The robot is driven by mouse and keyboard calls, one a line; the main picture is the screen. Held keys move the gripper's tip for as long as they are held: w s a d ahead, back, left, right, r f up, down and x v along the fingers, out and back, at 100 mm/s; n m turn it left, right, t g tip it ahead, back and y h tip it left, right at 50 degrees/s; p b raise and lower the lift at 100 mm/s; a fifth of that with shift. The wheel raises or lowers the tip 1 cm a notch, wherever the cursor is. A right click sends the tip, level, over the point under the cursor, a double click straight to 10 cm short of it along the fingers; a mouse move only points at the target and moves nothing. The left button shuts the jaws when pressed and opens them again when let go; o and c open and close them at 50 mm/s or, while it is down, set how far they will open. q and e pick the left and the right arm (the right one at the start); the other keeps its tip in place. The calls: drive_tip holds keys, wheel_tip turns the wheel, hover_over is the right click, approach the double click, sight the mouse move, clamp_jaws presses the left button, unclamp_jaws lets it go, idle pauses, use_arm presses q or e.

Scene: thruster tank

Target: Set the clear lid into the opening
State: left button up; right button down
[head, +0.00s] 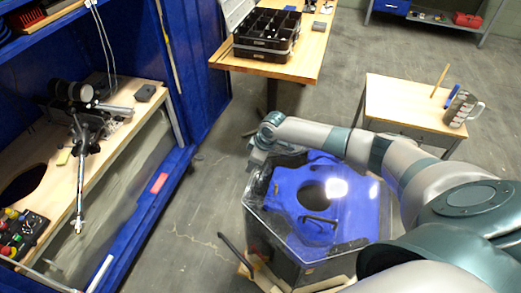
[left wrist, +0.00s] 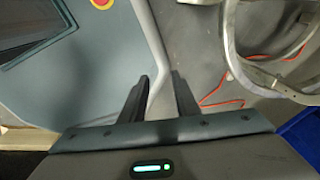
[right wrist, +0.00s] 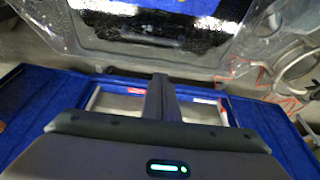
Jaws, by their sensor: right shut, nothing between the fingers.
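A clear, glossy cover (head: 262,212) with angled edges shows over a dark box with a blue top. I take it for the clear lid, but cannot tell its exact outline. A black handle (head: 318,219) shows on it, just in front of a dark round hole in the blue. Its clear edge also crosses the top of the right wrist view (right wrist: 100,60). A dark round opening (head: 22,186) is in the wooden bench top at left. My right gripper (right wrist: 160,78) is shut and empty, near the cover's far left corner. My left gripper (left wrist: 160,90) is open and empty, outside the head view.
The blue-framed bench (head: 150,215) stands at left, with a jointed arm-like device (head: 79,165) and a button box (head: 18,232) on top. A wooden table holds a black divided tray (head: 266,36). A small table (head: 408,104) carries a mug (head: 459,108). Grey floor lies between.

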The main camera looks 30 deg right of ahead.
drive_tip(key=b+v, duration=0.4)
drive_tip(key=v, duration=1.3)
drive_tip(key=shift+s+d, duration=0.15)
drive_tip(key=shift+s, duration=0.05)
drive_tip(key=shift+f, duration=0.15)
